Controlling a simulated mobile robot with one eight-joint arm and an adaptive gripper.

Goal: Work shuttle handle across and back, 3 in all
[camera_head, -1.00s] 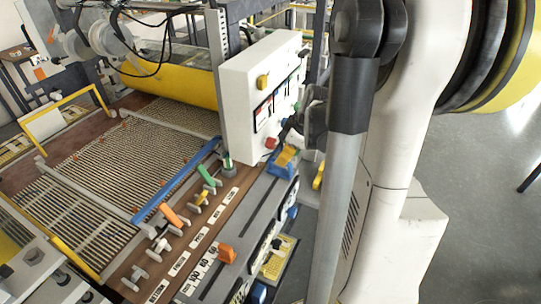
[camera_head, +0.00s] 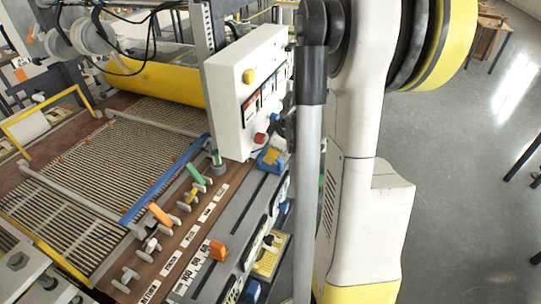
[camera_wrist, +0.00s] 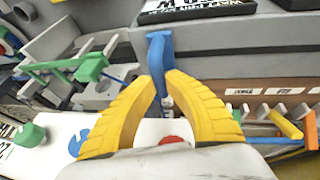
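A blue handle (camera_wrist: 158,52), which I take for the shuttle handle, stands between the two yellow fingers of my gripper (camera_wrist: 157,88) in the wrist view. The fingertips close in on both sides and appear to press on it. Its lower part is partly hidden by the fingers. In the camera_head view a blue piece (camera_head: 268,166) sits at the far end of the grey slotted console (camera_head: 232,212), below the white control box. My arm hides most of the gripper there.
A white control box (camera_head: 228,110) with a yellow button stands close above the blue piece. An orange slider (camera_head: 218,251) sits nearer on the console. Orange, yellow and green levers (camera_head: 196,174) line the brown panel. The floor at right is largely clear.

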